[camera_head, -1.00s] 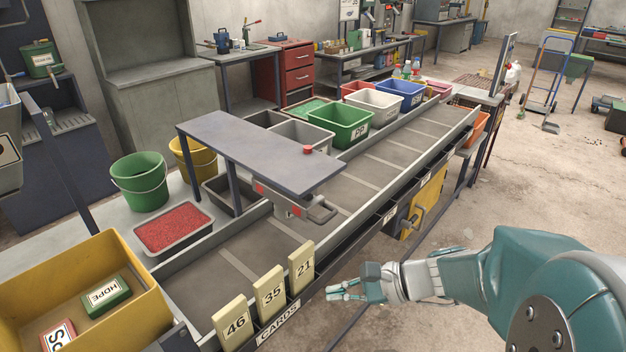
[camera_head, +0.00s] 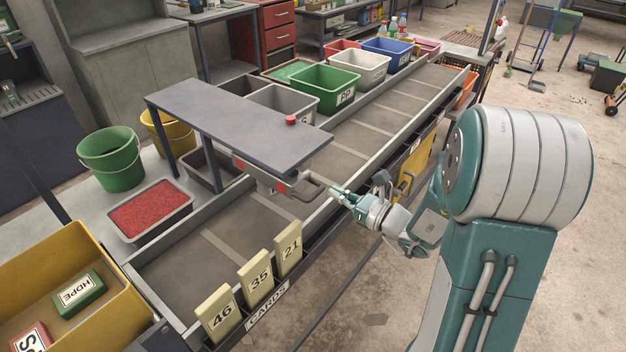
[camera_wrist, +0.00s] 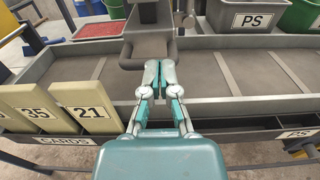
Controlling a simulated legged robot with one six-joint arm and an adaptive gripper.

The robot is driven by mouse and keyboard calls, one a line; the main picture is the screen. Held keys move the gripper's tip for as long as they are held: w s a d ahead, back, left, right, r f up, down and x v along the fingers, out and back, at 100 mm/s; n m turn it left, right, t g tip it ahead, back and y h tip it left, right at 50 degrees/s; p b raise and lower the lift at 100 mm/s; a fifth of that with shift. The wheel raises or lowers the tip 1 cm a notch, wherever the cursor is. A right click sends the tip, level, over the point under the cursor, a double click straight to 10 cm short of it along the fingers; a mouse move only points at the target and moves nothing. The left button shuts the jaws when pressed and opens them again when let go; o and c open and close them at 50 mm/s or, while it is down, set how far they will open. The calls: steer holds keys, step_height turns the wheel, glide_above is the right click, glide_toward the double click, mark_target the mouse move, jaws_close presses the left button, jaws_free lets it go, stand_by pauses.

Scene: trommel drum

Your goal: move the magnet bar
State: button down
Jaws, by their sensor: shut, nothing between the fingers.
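The magnet bar (camera_head: 262,181) is a grey block with red marks and a grey loop handle (camera_head: 312,184). It sits under the raised grey plate, over the belt, with its handle towards the front rail. In the wrist view the handle (camera_wrist: 148,62) is just ahead of the fingertips, and the bar's far part is cut off at the top edge. My gripper (camera_head: 337,194) is shut and empty, by the front rail and close to the handle. It also shows in the wrist view (camera_wrist: 160,66), fingertips together. I cannot tell whether they touch the handle.
The raised grey plate (camera_head: 235,125) with a red button (camera_head: 291,120) overhangs the bar. Cards 46, 35 and 21 (camera_head: 288,248) stand at the front left rail. Several bins, including a green one (camera_head: 325,88), line the back. The belt (camera_head: 235,230) is bare.

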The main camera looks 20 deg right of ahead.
mark_target(307, 177)
steer(key=x, duration=0.5)
steer(key=shift+w, duration=0.3)
steer(key=shift+w+a, duration=0.45)
steer(key=shift+a, duration=0.05)
